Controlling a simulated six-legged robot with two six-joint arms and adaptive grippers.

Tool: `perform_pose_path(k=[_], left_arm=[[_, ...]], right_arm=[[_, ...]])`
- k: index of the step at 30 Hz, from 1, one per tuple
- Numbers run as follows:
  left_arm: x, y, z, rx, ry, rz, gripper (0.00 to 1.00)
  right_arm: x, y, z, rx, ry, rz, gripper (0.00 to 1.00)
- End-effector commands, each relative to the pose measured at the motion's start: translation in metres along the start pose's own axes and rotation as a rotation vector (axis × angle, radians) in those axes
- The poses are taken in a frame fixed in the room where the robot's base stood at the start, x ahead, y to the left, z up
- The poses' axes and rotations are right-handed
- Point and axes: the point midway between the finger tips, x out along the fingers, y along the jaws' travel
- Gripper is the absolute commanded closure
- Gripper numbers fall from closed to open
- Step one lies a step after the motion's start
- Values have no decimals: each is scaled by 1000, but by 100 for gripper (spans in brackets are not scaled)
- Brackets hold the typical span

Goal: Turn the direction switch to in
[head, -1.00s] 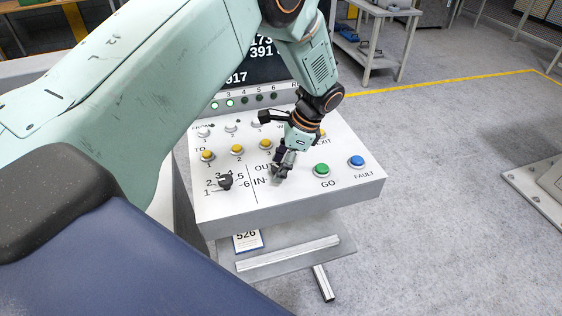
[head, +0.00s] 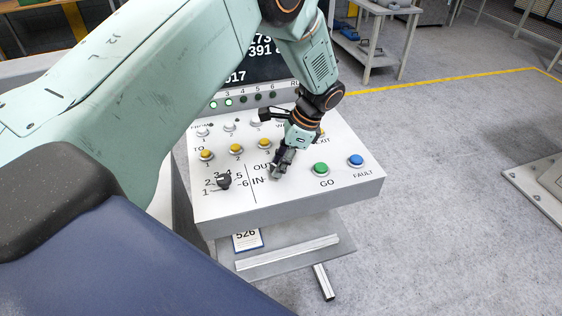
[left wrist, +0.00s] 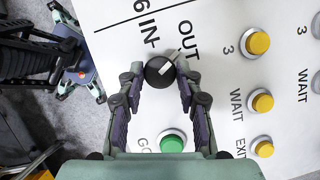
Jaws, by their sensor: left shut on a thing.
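The direction switch (left wrist: 159,72) is a round black knob with a white pointer mark, on the white panel (head: 330,196). The IN label (left wrist: 148,30) and the OUT label (left wrist: 187,40) are printed beside it. In the left wrist view the white mark slants up and right, roughly toward the OUT side. My left gripper (left wrist: 160,68) is shut on the knob, with one finger on each side. In the head view my left gripper (head: 281,164) comes down on the panel and hides most of the knob. My right gripper is not in view.
A green GO button (head: 320,169) and a blue FAULT button (head: 356,161) are right of the switch. A black numbered selector (head: 223,181) is to its left. Yellow buttons (head: 236,149) sit behind. A display (head: 262,62) stands at the back.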

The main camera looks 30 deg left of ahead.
Motion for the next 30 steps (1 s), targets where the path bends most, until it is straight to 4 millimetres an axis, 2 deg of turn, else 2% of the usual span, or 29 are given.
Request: perform_pose_path(k=[13, 30], left_arm=[[5, 2, -3, -102, 6, 48, 97], [7, -2, -2, -576, 4, 248, 97]], right_arm=[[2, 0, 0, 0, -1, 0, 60], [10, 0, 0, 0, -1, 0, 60]])
